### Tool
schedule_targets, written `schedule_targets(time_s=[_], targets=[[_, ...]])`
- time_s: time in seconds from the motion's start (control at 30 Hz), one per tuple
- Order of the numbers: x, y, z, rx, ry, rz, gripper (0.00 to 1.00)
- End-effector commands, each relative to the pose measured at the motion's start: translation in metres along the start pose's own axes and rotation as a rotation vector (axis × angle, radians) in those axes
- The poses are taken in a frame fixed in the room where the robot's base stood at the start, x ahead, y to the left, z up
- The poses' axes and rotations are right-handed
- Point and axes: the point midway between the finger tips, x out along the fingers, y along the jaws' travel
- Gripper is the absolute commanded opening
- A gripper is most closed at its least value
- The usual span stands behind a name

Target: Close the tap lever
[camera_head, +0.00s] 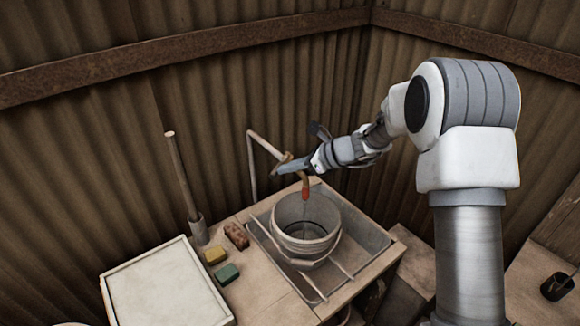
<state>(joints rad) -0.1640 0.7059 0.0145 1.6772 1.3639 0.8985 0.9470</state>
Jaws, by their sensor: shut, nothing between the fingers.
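The tap (304,181) is a brass-coloured spout with a red end, fed by a pale bent pipe (251,160) along the back wall. It hangs over a pale bucket (285,215) standing in the sink. My gripper (280,171) reaches in from the right at the tap's height, shut with nothing held. Its fingers cross in front of the upper tap, where the pipe meets the spout. The tap lever is not clearly visible there, and I cannot tell its position or whether the fingers touch it.
The sink (375,238) is set in a wooden counter (262,290). Left of it lie a brown brush (237,235), a yellow sponge (215,255) and a green sponge (227,274). A white-topped box (160,285) and an upright stick (182,175) stand further left. Corrugated walls close the back.

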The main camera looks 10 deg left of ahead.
Motion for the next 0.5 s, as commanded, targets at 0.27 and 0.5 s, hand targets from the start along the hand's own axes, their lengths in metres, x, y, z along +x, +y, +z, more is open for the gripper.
schedule_targets(time_s=[0.27,0.5], targets=[[0.003,0.002,0.0,0.016,0.0,-0.024,0.0],[0.013,0.006,0.004,0.085,-0.001,-0.13,0.0]])
